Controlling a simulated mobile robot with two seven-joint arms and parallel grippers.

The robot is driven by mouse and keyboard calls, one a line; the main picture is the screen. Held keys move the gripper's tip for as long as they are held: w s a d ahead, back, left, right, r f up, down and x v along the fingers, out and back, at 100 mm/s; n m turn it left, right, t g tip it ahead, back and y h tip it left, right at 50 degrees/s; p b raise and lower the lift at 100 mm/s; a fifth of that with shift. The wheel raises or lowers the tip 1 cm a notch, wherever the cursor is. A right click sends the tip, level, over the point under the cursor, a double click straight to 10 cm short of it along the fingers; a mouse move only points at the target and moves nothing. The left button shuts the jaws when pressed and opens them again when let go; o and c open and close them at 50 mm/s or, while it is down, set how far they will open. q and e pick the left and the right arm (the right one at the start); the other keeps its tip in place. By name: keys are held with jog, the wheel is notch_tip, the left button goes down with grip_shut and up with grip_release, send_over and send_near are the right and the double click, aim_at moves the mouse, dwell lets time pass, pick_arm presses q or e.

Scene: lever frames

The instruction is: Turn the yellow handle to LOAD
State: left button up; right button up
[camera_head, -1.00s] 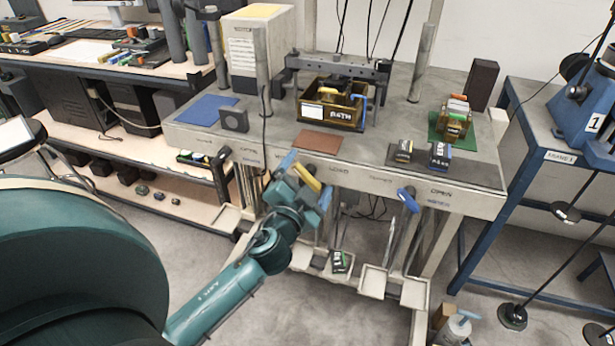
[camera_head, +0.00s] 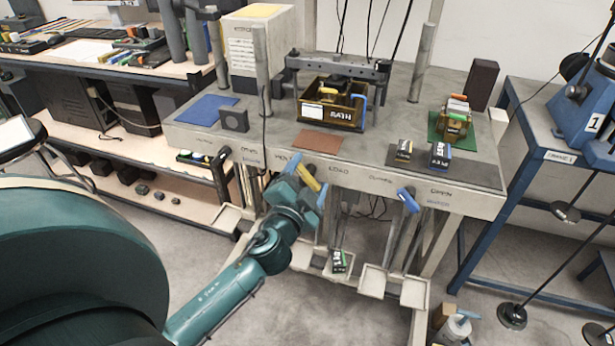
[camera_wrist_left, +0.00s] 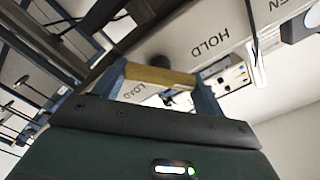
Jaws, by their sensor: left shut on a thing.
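The yellow handle (camera_head: 309,178) is on the front edge of the grey bench (camera_head: 270,150), between the printed words HOLD and LOAD. It slants from upper left to lower right in the head view. My left gripper (camera_head: 308,179) is shut on it, with one blue finger on each side. In the left wrist view the yellow handle (camera_wrist_left: 160,75) spans the gap between the fingers (camera_wrist_left: 161,90). My right gripper is not in view.
A blue handle (camera_head: 408,200) is further right on the same edge, near OPEN, and a black handle (camera_head: 220,165) is to the left. A brown crate (camera_head: 331,112) stands on the bench. Pale trays (camera_head: 370,279) sit below.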

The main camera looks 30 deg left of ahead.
pick_arm(q)
jog(key=m+p, duration=0.1)
jog(key=m, duration=0.4)
jog(key=m+p, duration=0.1)
jog(key=m, duration=0.3)
jog(key=shift+f+m, duration=0.15)
jog(key=shift+m, duration=0.15)
jog(key=m+p, duration=0.1)
jog(key=m, duration=0.2)
jog(key=shift+m, duration=0.3)
jog(key=shift+f+m+p, duration=0.1)
jog(key=shift+m+p, duration=0.3)
jog(key=shift+m, duration=0.3)
jog(key=shift+m+p, duration=0.3)
jog(key=shift+m, duration=0.9)
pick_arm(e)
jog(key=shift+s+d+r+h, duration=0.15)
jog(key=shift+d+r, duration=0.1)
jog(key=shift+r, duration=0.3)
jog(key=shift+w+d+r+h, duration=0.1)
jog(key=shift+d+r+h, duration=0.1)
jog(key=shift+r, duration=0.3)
pick_arm(q)
jog(key=shift+f, duration=0.1)
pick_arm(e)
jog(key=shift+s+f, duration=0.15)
pick_arm(q)
jog(key=o, duration=1)
